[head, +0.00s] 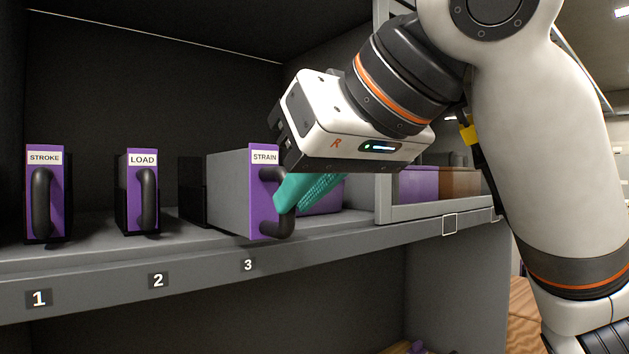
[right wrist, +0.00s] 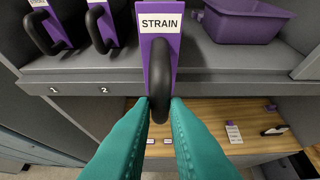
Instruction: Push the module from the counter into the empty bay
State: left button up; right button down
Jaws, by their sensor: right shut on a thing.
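The module labelled STRAIN (head: 228,190) has a grey body and a purple front with a black handle (head: 279,225). It stands upright on the shelf at number 3, in front of a black housing (head: 192,190), with a long stretch of its grey side showing outside the housing. My right gripper (head: 286,200) has its teal fingers shut on the handle. In the right wrist view the handle (right wrist: 160,95) sits between the two fingertips, below the label on the module's front (right wrist: 160,22). The inside of the housing is hidden. My left gripper is not in view.
The STROKE module (head: 45,190) and LOAD module (head: 137,190) stand to the left at numbers 1 and 2. A purple bin (right wrist: 247,22) is on the shelf to the right. A wooden counter (right wrist: 215,115) with small items lies below. A grey frame post (head: 384,198) stands right of the shelf.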

aim_at(272, 182)
jog(key=shift+w+a, duration=0.45)
jog(key=shift+w, duration=0.2)
jog(key=shift+w+a+r+p, duration=0.15)
jog(key=shift+w+a+p, duration=0.15)
jog(key=shift+p, duration=0.2)
jog(key=shift+w+a+p, duration=0.3)
jog(key=shift+w+a, duration=0.1)
jog(key=shift+w, duration=0.2)
jog(key=shift+w+a+p, duration=0.3)
jog(key=shift+w+a, duration=0.1)
jog(key=shift+w, duration=0.2)
jog(key=shift+w+a+p, duration=0.75)
jog(key=shift+w, duration=0.25)
jog(key=shift+w+a, duration=0.35)
jog(key=shift+w, duration=0.15)
jog(key=shift+w+p, duration=0.1)
jog(key=shift+p, duration=0.3)
